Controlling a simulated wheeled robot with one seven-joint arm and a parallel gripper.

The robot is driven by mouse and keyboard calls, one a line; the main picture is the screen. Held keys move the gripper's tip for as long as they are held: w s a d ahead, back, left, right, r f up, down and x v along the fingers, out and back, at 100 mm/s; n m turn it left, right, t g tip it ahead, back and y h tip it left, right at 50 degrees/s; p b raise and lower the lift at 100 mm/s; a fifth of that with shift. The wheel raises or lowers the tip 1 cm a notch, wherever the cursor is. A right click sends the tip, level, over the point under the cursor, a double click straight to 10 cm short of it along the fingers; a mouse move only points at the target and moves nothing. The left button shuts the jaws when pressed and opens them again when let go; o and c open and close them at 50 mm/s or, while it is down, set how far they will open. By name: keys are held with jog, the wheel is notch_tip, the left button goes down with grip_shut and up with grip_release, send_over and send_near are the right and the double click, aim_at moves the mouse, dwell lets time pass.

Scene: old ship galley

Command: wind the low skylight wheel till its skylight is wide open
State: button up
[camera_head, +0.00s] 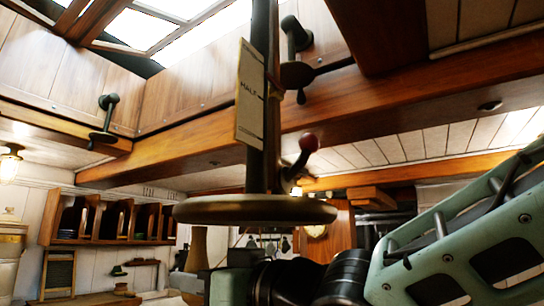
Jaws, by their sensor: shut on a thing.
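The low skylight wheel (255,210) is a flat dark metal ring, seen nearly edge-on at the foot of an upright shaft (257,150). A curved lever with a red knob (309,142) rises just above its rim. A pale scale plate (249,100) beside the shaft reads what looks like HALF, with a small reddish mark near it. The glazed skylight (180,12) is at the top left, cut off by the picture edge; how far it is open I cannot tell. My gripper (240,258) is just under the wheel, shut on it; the fingertips are largely hidden.
Heavy wooden beams (330,105) cross overhead. Dark metal crank fittings (107,120) are fixed to the skylight's wooden sides. A wall rack (115,218), a lit lamp (10,162) and a counter (95,300) are at the left. My green arm fills the lower right.

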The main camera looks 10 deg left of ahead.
jog(key=s, duration=0.1)
jog(key=s+f+b, duration=0.1)
jog(key=shift+s+a+f, duration=0.1)
jog(key=shift+s+f, duration=0.1)
jog(key=shift+s, duration=0.1)
jog(key=s+d+r+b, duration=0.1)
jog(key=s+d, duration=0.6)
jog(key=w+d+p, duration=0.1)
jog(key=d+p, duration=0.1)
jog(key=d, duration=0.1)
jog(key=w+d+p, duration=0.2)
jog(key=d, duration=0.1)
jog(key=w+d+r+p, duration=0.1)
jog(key=d+p, duration=0.1)
jog(key=d, duration=0.1)
jog(key=shift+w+d+p, duration=0.25)
jog(key=shift+d+p, duration=0.1)
jog(key=o, duration=1.3)
jog(key=shift+f, duration=0.1)
jog(key=shift+a, duration=0.1)
jog(key=shift+f, duration=0.1)
